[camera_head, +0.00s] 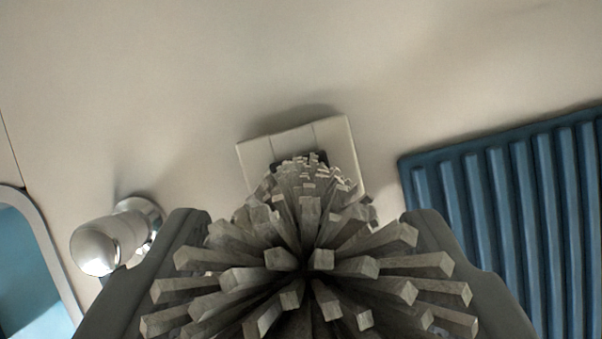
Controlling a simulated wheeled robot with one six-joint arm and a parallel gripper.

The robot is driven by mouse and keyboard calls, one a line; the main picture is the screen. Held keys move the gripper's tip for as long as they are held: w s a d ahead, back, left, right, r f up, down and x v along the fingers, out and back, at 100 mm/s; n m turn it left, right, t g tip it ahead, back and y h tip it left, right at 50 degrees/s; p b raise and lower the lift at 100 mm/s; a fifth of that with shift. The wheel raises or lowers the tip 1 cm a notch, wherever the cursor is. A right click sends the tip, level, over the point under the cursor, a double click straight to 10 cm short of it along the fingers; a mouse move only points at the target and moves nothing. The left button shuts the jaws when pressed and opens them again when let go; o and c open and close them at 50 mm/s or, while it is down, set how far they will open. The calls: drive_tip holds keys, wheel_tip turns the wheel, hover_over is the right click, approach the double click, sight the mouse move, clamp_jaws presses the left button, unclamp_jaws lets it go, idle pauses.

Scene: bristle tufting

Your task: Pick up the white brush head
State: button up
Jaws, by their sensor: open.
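The brush head (322,262), with pale grey-white square-ended bristles fanning out, rises close to the camera at the bottom centre. My gripper (308,215) is open, with one dark grey finger on each side of the bristles. The bristles come near both fingers; I cannot tell whether they touch. The core and lower part of the brush head are hidden by its own bristles. A cream block (268,147) with a dark recess lies behind it on the surface. I cannot tell whether the brush head stands in this block.
A blue ribbed tray or mat (475,165) lies at the right. A shiny rounded knob-like piece (97,248) stands at the left, near my left finger. A blue bin with a pale rim (45,240) is at the far left edge. The beige surface (270,60) beyond is clear.

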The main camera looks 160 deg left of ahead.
drive_tip(key=shift+x, duration=0.8)
drive_tip(key=c, duration=1.1)
drive_tip(key=shift+r, duration=0.15)
